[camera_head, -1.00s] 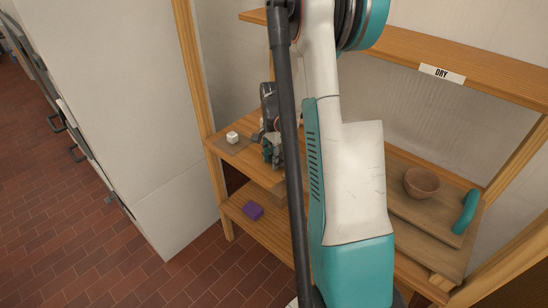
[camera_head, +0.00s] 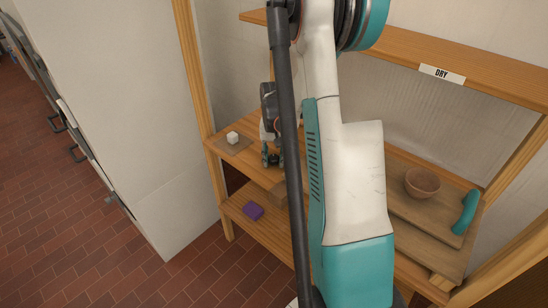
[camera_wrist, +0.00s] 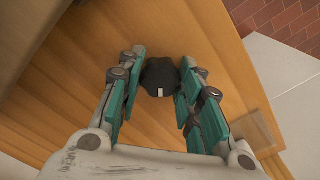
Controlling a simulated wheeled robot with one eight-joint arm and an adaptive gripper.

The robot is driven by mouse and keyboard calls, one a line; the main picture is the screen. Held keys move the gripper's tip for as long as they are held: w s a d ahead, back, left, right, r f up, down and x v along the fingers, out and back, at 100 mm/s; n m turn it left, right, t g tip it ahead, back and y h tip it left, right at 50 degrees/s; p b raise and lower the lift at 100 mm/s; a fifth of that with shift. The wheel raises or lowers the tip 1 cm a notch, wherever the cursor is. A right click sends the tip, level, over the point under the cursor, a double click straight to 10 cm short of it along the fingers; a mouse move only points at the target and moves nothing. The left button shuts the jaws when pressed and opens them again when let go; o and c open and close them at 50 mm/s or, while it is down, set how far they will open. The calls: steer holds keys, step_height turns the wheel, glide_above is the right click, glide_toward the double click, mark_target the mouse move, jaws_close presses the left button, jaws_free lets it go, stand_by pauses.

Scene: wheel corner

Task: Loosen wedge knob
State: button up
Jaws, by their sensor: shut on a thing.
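The wedge knob (camera_wrist: 160,76) is a dark, faceted round knob with a small white mark on its near edge. In the wrist view it sits between the teal-padded fingers of my gripper (camera_wrist: 163,66), over the wooden shelf. The gripper is shut on the knob, with one finger on each side. In the head view my gripper (camera_head: 272,157) is low at the shelf's front part, partly covered by my own arm. The knob is hard to make out there.
A purple block (camera_head: 253,210) lies on the lower shelf. A brown bowl (camera_head: 421,184) and a teal curved object (camera_head: 465,212) are at the right. A white cabinet (camera_head: 130,130) stands at the left.

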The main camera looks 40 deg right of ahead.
mark_target(274, 157)
steer(key=n, duration=0.4)
steer(key=shift+n, duration=0.3)
steer(key=shift+a+n, duration=0.1)
steer(key=shift+n, duration=1.5)
steer(key=o, duration=1.1)
step_height(274, 157, up, 12)
steer(key=shift+f, duration=0.1)
